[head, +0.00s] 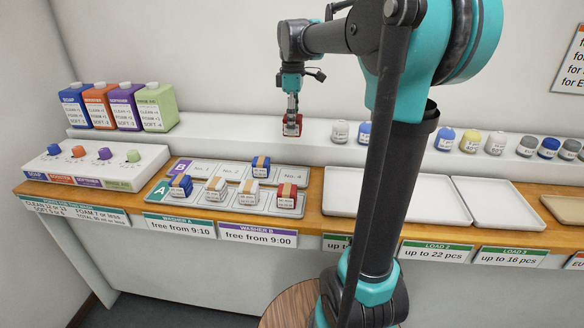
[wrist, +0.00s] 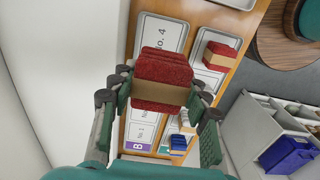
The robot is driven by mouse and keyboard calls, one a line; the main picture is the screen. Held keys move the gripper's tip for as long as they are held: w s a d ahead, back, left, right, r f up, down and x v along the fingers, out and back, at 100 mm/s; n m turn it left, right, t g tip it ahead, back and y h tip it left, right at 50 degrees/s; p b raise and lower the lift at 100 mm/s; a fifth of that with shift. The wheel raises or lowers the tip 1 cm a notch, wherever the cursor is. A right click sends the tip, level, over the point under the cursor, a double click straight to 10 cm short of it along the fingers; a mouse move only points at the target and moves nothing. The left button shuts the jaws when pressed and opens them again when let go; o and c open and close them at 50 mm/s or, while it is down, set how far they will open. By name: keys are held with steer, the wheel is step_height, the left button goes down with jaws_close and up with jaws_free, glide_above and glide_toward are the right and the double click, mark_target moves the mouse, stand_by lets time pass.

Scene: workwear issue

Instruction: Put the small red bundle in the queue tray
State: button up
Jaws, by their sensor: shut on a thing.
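A red bundle with a tan band (wrist: 165,68) is between the fingers of my gripper (wrist: 163,94) in the wrist view. In the head view my gripper (head: 292,112) holds this red bundle (head: 292,127) in the air, above and behind the right end of the trays. No label reading "queue" is legible. The held bundle hides part of tray B in the wrist view.
A raised white shelf runs behind the trays, with several small jars (head: 340,132) and coloured containers (head: 155,107). A dispenser block (head: 95,165) stands left of the trays. White load trays (head: 432,203) lie to the right, empty where visible.

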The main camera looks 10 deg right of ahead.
step_height(320, 180, down, 16)
steer(key=shift+f, duration=0.2)
stand_by(0.4)
steer(key=o, duration=1.2)
steer(key=shift+f, duration=0.1)
steer(key=shift+c, duration=0.2)
step_height(320, 180, up, 12)
steer(key=shift+r, duration=0.15)
